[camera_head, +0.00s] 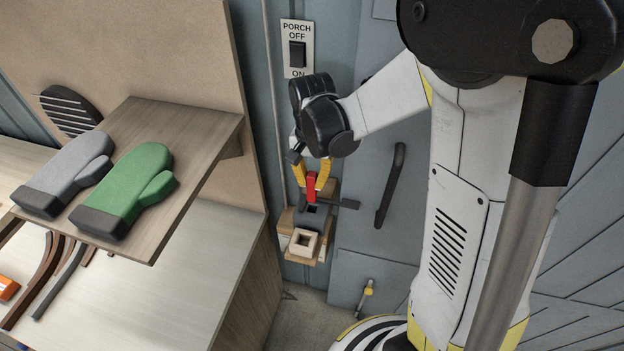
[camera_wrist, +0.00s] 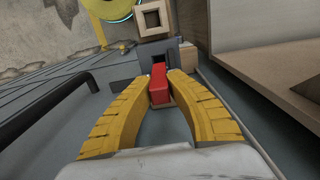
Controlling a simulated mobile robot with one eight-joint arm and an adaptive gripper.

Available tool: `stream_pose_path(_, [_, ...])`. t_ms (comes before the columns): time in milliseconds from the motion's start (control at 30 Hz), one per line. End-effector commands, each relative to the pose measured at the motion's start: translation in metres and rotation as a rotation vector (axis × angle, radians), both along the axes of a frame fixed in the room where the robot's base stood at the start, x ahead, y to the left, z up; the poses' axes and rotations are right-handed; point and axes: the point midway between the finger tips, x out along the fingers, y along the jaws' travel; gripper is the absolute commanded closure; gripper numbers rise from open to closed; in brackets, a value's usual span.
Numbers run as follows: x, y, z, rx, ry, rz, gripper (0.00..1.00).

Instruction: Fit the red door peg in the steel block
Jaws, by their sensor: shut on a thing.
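The red door peg (camera_head: 311,185) is held upright between the yellow fingers of my gripper (camera_head: 313,174). In the wrist view the fingers (camera_wrist: 160,88) close on both sides of the red peg (camera_wrist: 158,77). The dark grey steel block (camera_head: 316,216) sits on a small wooden ledge by the door, just below the peg. A dark square opening shows in its top. In the wrist view the steel block (camera_wrist: 187,58) is partly hidden behind the peg. I cannot tell whether the peg's lower end is in the opening or above it.
A pale wooden block with a square hole (camera_head: 304,242) stands in front of the steel block, also seen in the wrist view (camera_wrist: 153,18). A dark door handle (camera_head: 390,185) is to the right. A wooden shelf (camera_head: 205,135) with two mittens is to the left.

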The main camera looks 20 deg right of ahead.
Motion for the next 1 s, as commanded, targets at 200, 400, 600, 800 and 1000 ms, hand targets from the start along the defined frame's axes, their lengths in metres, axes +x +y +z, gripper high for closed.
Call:
stream_pose_path(200, [0.000, 0.000, -0.024, 0.000, 0.000, 0.000, 1.00])
stream_pose_path(400, [0.000, 0.000, -0.028, 0.000, 0.000, 0.000, 1.00])
stream_pose_path(600, [0.000, 0.000, -0.027, 0.000, 0.000, 0.000, 1.00])
stream_pose_path(800, [0.000, 0.000, -0.027, 0.000, 0.000, 0.000, 1.00])
stream_pose_path(1000, [0.000, 0.000, -0.028, 0.000, 0.000, 0.000, 1.00])
